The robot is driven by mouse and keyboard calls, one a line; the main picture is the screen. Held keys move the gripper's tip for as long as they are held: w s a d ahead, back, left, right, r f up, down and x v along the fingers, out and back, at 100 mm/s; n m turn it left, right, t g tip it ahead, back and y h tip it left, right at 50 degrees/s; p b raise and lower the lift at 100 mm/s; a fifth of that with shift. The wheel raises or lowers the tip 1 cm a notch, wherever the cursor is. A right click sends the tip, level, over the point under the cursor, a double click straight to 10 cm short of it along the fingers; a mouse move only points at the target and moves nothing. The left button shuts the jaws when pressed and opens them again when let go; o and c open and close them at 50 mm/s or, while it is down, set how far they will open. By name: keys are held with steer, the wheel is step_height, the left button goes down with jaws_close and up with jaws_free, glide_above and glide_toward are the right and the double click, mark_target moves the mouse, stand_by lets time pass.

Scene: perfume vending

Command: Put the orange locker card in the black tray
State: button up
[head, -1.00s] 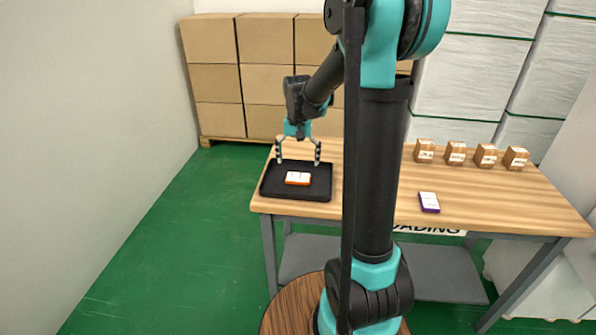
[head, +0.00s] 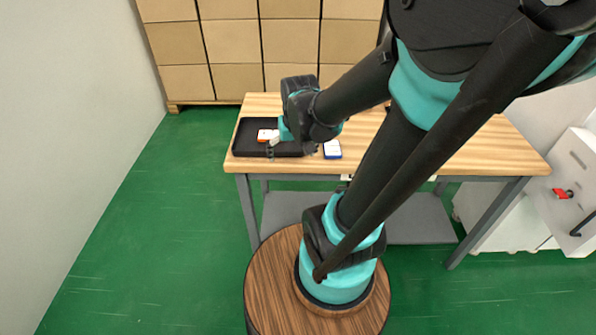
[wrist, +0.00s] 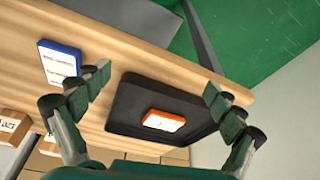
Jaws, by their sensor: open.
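The orange locker card (head: 267,135) lies flat inside the black tray (head: 242,136) on the wooden table in the head view. The wrist view also shows the card (wrist: 163,121) on the floor of the tray (wrist: 130,98), apart from the tray walls. My gripper (head: 288,151) is at the tray's front right side in the head view, partly hidden by my wrist. In the wrist view my gripper (wrist: 157,85) has its two fingers spread wide, with nothing between them. The fingers do not touch the card.
A blue-edged card (head: 332,149) lies on the table right of the tray; it also shows in the wrist view (wrist: 60,62). Small brown boxes (wrist: 12,127) stand on the table. Stacked cartons (head: 230,45) are behind it. Green floor is open at left.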

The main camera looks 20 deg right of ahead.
steer(key=s+f+t, duration=0.1)
steer(key=s+f, duration=0.2)
steer(key=s, duration=0.2)
steer(key=shift+s+d+f+n, duration=0.25)
steer(key=shift+d+f+n, duration=0.05)
steer(key=shift+n, duration=0.1)
